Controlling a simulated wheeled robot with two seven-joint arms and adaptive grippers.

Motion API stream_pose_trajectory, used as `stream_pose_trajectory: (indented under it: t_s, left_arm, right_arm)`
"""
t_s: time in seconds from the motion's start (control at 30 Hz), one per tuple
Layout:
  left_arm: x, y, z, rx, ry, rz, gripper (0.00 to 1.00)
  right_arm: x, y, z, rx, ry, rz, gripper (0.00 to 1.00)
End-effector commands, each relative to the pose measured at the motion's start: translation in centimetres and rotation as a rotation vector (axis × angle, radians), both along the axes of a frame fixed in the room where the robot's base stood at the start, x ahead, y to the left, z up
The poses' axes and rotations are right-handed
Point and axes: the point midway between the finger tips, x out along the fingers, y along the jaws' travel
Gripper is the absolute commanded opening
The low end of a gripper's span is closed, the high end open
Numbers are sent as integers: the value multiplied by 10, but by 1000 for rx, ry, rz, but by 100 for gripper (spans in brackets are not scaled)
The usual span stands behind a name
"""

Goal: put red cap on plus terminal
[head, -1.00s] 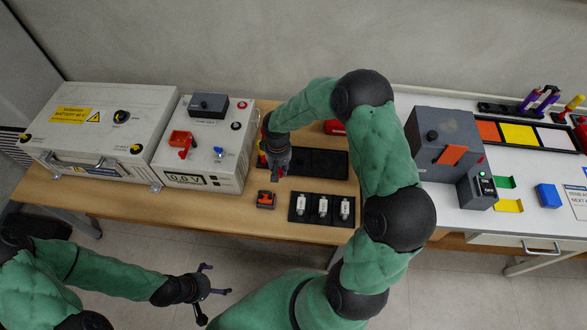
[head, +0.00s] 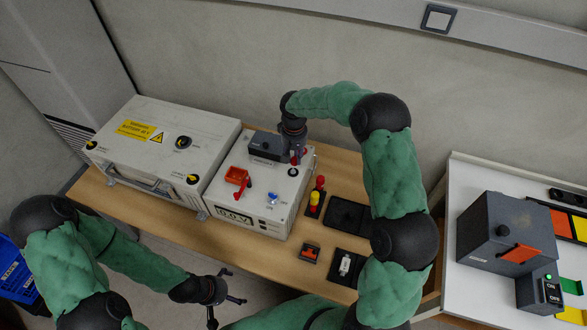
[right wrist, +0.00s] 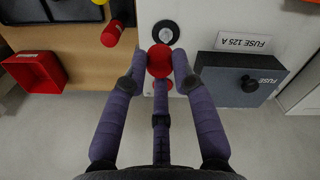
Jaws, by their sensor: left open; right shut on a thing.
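My right gripper (head: 295,152) is shut on a red cap (right wrist: 160,60) above the back right of the white box (head: 225,207). In the right wrist view the cap sits between the fingertips (right wrist: 160,68). A red-ringed terminal (right wrist: 169,84) shows partly behind the fingers, and a black-ringed terminal (right wrist: 166,33) lies beside the cap. The cap appears above the box top; whether it touches anything is unclear. No plus mark is readable. My left gripper (head: 226,295) is open and empty in front of the table.
A grey fuse holder (head: 268,145) stands close beside my right gripper. Red and yellow caps (head: 317,192) stand in a black holder on the table. A red bin (right wrist: 33,72) lies behind them.

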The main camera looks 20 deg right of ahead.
Motion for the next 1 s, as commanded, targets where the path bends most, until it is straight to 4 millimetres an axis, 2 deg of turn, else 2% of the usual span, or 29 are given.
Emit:
stream_pose_trajectory:
  t_s: [0.3,0.6,1.0]
  left_arm:
    - [0,0,20,0,-1,0,100]
    - [0,0,36,0,-1,0,100]
    - [0,0,45,0,-1,0,100]
  right_arm:
    - [44,-27,8,2,2,-40,6]
    - [76,-53,11,6,2,-76,6]
    - [94,-70,10,11,2,-98,6]
